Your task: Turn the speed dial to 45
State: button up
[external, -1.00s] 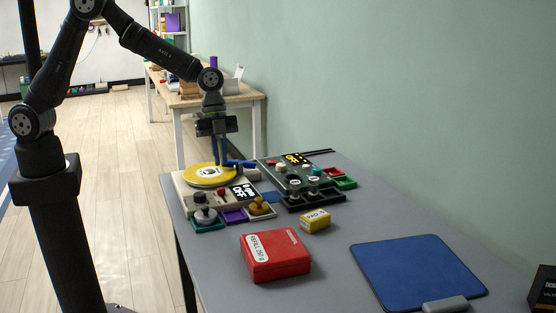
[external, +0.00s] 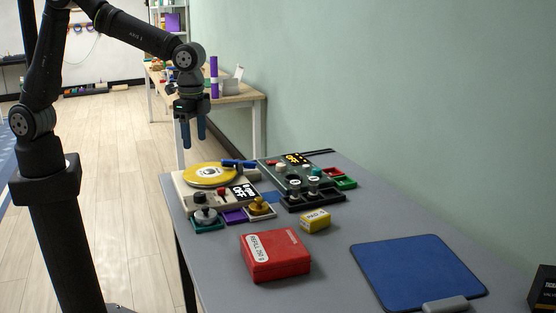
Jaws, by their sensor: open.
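A cream turntable unit (external: 180,187) with a yellow disc (external: 209,174) stands at the far left end of the grey table. A blue-handled arm (external: 238,163) lies at the back of the disc. My gripper (external: 194,140) hangs above and behind the turntable, pointing down, with its blue fingers apart and empty, touching nothing.
A dark green panel (external: 280,178) with knobs and an orange OFF display stands to the right. Small trays with a grey-black knob (external: 205,214) and a gold knob (external: 259,206) sit in front. A red box (external: 275,256), yellow box (external: 315,221) and blue mat (external: 415,272) lie nearer.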

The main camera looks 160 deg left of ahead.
aim_at(200, 194)
notch_tip(200, 194, down, 17)
jog(key=shift+r, duration=0.15)
dwell(0.4)
jog(key=c, duration=1)
